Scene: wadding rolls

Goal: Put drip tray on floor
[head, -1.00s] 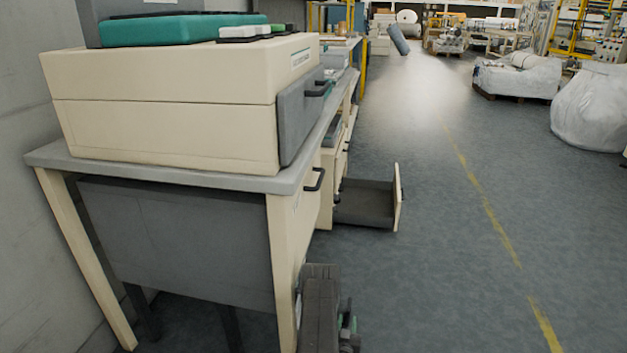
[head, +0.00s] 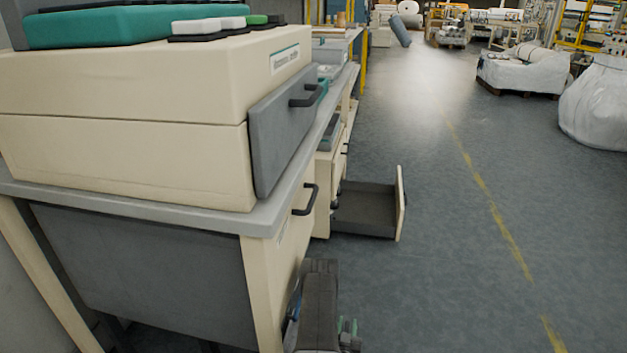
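I cannot surely pick out a drip tray in the head view. A grey and teal item (head: 326,78) lies on the bench behind the cream machine, partly hidden by it. The floor (head: 420,290) is blue-grey and shows to the right of the bench. A dark grey part of my arm stands at the bottom middle, beside the bench. My gripper's fingers do not show.
A cream machine (head: 120,150) with a dark-handled grey front stands on the grey bench top (head: 190,213). An open drawer (head: 365,207) juts out over the floor beyond it. Wrapped bales (head: 520,72) stand at the far right. The floor between is clear.

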